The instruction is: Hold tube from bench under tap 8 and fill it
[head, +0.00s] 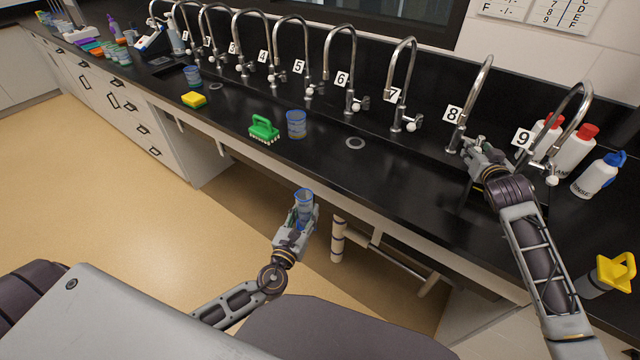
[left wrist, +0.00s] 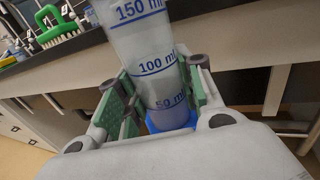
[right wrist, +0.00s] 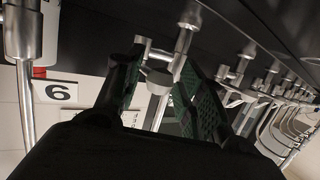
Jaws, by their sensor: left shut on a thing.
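A clear measuring tube (head: 304,199) with blue markings is held upright but slightly tilted in my left gripper (head: 298,215), in front of and below the bench edge. In the left wrist view the tube (left wrist: 155,60) has a blue base and sits between the green finger pads. I cannot tell whether it holds liquid. Tap 8 (head: 473,95) is a tall curved spout at the back of the bench. My right gripper (head: 476,148) is at its valve, partly hiding it. In the right wrist view its fingers are apart, with a tap valve (right wrist: 160,77) between them.
A row of numbered taps runs along the back. A beaker (head: 296,124), a green brush (head: 263,129) and a yellow sponge (head: 194,99) stand on the black bench (head: 400,185). Bottles (head: 573,152) stand at the right. The bench front between beaker and right arm is clear.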

